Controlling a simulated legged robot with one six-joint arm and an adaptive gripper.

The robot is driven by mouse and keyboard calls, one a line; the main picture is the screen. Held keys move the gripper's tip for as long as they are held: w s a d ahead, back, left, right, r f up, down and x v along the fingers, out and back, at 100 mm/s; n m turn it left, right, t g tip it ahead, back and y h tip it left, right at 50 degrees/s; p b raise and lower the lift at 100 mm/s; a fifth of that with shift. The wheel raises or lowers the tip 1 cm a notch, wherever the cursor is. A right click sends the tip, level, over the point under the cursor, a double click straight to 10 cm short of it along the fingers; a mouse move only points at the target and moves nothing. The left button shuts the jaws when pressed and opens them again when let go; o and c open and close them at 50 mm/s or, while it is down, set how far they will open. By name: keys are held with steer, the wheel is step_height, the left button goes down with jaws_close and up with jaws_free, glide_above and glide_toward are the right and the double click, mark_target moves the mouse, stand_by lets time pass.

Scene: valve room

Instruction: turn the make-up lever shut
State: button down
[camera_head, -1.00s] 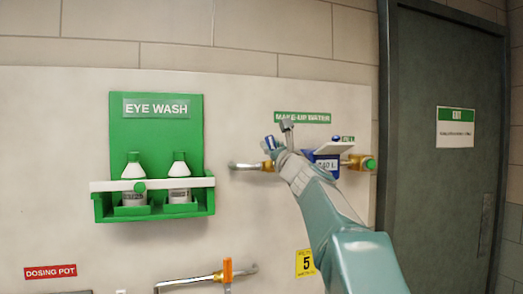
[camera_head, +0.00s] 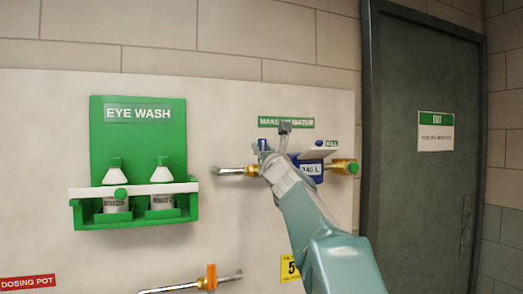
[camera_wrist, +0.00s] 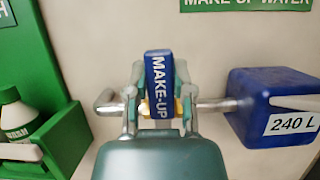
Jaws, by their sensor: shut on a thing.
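The make-up lever (camera_wrist: 158,85) has a blue handle lettered MAKE-UP. In the wrist view it stands upright in the picture, across the horizontal metal pipe (camera_wrist: 214,104). My gripper (camera_wrist: 158,90) is shut on the handle, with one finger on each side. In the head view my gripper (camera_head: 268,158) is at the pipe below the MAKE-UP WATER sign (camera_head: 286,122), and a small blue part of the lever (camera_head: 263,146) shows beside it. The brass valve body (camera_head: 252,171) is partly hidden by my gripper.
A blue box marked 240 L (camera_wrist: 277,105) is close on the right. A green eye wash station (camera_head: 137,140) with two bottles is on the left. Another pipe with an orange lever (camera_head: 211,277) is below. A closed door (camera_head: 420,150) is on the right.

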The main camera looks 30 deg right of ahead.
steer(key=shift+w+d+f, duration=0.15)
steer(key=shift+f, duration=0.2)
steer(key=shift+c, duration=2.3)
jaws_free()
steer(key=shift+r, duration=0.15)
steer(key=v, duration=1.2)
